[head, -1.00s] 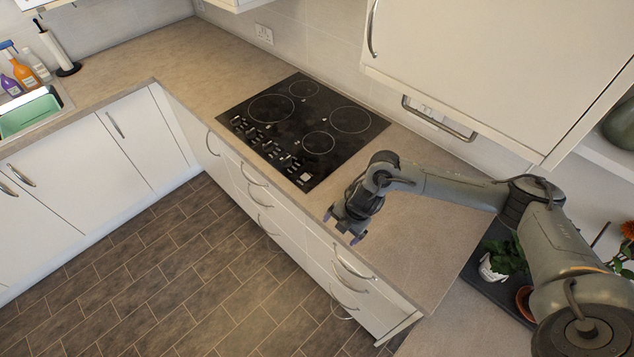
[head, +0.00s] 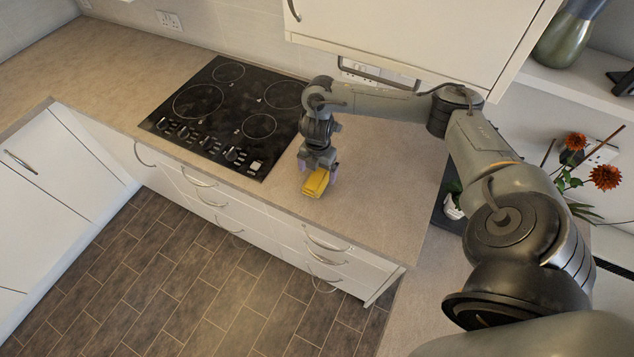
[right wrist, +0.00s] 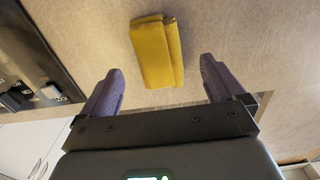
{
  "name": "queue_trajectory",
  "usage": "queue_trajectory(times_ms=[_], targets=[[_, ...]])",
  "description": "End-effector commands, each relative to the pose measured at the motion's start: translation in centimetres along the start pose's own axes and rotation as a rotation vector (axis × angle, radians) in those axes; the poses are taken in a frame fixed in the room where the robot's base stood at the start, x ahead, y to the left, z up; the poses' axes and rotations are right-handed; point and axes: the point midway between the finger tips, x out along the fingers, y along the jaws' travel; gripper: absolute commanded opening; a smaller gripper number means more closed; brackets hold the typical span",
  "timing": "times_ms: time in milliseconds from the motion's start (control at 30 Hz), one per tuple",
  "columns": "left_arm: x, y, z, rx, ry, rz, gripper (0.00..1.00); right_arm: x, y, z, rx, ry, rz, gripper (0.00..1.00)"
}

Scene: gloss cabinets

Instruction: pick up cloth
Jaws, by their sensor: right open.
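The cloth (head: 316,183) is a folded yellow piece lying on the countertop just right of the hob. It shows whole in the right wrist view (right wrist: 157,52), lying flat ahead of the fingers. My right gripper (head: 318,172) is at the cloth in the head view, pointing down at it. In the right wrist view its two purple-grey fingers (right wrist: 158,88) are spread wide, with nothing between their tips. The cloth lies beyond the tips, about centred between them. I cannot tell how high the fingers are above the counter. My left gripper is not in view.
The black hob (head: 225,115) is left of the gripper. A wall cabinet (head: 420,40) hangs behind, above the arm. The countertop (head: 385,175) right of the cloth is clear up to its edge. Plants with orange flowers (head: 590,175) stand at the right.

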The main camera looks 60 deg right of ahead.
Motion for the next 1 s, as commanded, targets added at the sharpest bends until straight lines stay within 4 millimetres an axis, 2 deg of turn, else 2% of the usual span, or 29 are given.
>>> queue_trajectory(times_ms=[233,400,700,767,1000], targets=[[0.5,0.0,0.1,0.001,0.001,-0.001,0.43,3.0,0.0,-0.2,0.001,0.003,-0.004,0.96],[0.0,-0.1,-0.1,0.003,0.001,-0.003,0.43,4.4,0.1,-0.1,0.001,0.001,-0.002,0.96],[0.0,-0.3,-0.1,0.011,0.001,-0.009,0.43,5.0,0.1,-0.1,-0.001,0.0,0.0,0.96],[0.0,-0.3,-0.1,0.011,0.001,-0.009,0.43,4.9,0.1,-0.1,-0.001,0.0,0.0,0.9],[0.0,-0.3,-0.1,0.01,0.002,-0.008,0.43,4.9,0.1,-0.1,-0.001,0.0,0.0,0.53]])
